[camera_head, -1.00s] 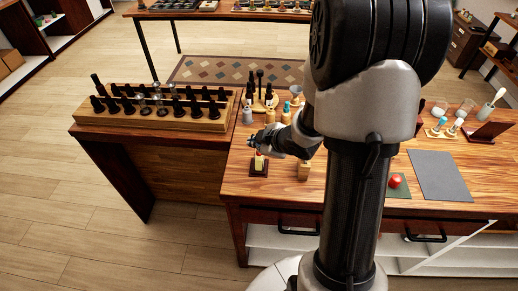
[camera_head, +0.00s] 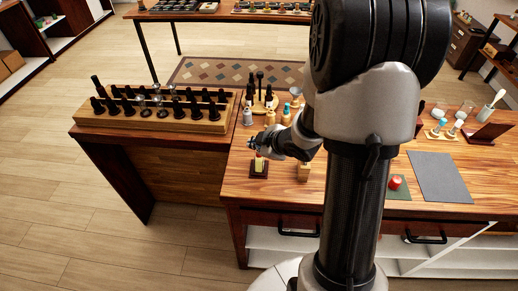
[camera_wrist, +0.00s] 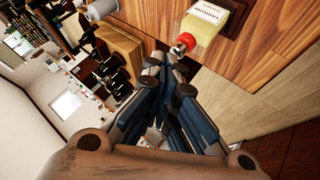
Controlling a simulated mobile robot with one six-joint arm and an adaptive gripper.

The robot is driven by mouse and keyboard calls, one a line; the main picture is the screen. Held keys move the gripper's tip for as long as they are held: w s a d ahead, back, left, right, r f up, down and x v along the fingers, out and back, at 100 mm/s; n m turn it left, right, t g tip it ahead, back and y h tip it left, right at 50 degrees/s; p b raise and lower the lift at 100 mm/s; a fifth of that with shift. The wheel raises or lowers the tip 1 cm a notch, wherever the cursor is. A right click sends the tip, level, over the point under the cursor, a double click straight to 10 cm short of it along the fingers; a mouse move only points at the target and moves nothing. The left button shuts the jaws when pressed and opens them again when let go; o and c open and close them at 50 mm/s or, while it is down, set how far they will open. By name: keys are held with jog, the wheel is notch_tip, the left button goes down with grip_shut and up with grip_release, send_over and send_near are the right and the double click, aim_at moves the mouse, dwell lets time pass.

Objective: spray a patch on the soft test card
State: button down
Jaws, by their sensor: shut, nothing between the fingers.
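My gripper (camera_head: 252,140) is shut and empty, held low over the near left part of the wooden table; its fingers also show in the wrist view (camera_wrist: 168,78). Just beyond the fingertips in the wrist view is a small yellow block with a white printed label (camera_wrist: 208,18) and a red round end (camera_wrist: 185,41). The yellow block stands on a dark square base (camera_head: 259,173). I cannot tell whether the fingers touch the red end. A grey flat sheet (camera_head: 440,176) lies at the right of the table; I cannot tell which thing is the soft test card.
A small wooden block (camera_head: 303,172) stands right of the base. A wooden rack of black pieces (camera_head: 150,118) is at left. A red object (camera_head: 395,182) sits on a green mat (camera_head: 402,194).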

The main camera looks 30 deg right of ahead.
aim_at(257, 155)
jog(key=shift+r+p, duration=0.3)
jog(key=shift+r, duration=0.2)
jog(key=shift+r, duration=0.1)
notch_tip(257, 155, up, 6)
jog(key=p, duration=0.5)
jog(key=shift+p, duration=0.35)
dwell(1.3)
